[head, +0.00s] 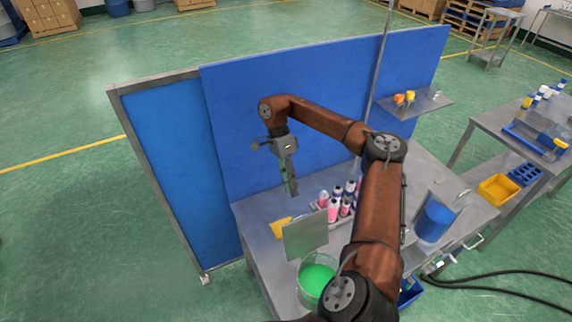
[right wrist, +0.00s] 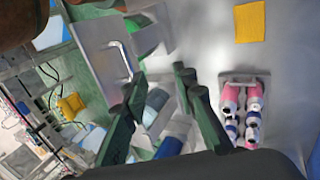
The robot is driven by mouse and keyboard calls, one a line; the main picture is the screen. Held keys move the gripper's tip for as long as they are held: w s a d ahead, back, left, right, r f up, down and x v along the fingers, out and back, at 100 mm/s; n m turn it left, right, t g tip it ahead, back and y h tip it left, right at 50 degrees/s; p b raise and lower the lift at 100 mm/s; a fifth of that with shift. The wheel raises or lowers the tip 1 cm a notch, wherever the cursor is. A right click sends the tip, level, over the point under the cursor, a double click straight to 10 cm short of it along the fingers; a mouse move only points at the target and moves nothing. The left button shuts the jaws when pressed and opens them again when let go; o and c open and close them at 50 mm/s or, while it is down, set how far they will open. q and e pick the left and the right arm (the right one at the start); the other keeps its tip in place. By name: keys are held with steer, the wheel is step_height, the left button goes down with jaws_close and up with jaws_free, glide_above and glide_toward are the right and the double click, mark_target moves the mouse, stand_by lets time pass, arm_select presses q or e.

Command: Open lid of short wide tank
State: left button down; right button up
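A round, clear-walled tank with bright green contents (head: 317,279) stands at the table's front; it looks short and wide. A square grey metal lid plate (head: 305,238) stands raised and tilted at its far side, and the green surface is uncovered. In the right wrist view a grey plate with a bar handle (right wrist: 97,52) shows beside green (right wrist: 146,36); I cannot tell which tank it belongs to. My right gripper (head: 290,188) hangs above the table, beyond the plate and apart from it. Its fingers (right wrist: 160,76) are spread and empty. My left gripper is out of view.
Pink bottles with blue and white caps (head: 335,209) stand in a rack near the plate. A blue cylindrical tank (head: 433,223) with a raised plate stands to the right. A blue partition (head: 300,110) backs the table. A yellow pad (right wrist: 250,22) lies on the tabletop.

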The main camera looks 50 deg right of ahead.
steer(key=v, duration=0.9)
stand_by(0.3)
steer(key=shift+r, duration=0.15)
stand_by(0.4)
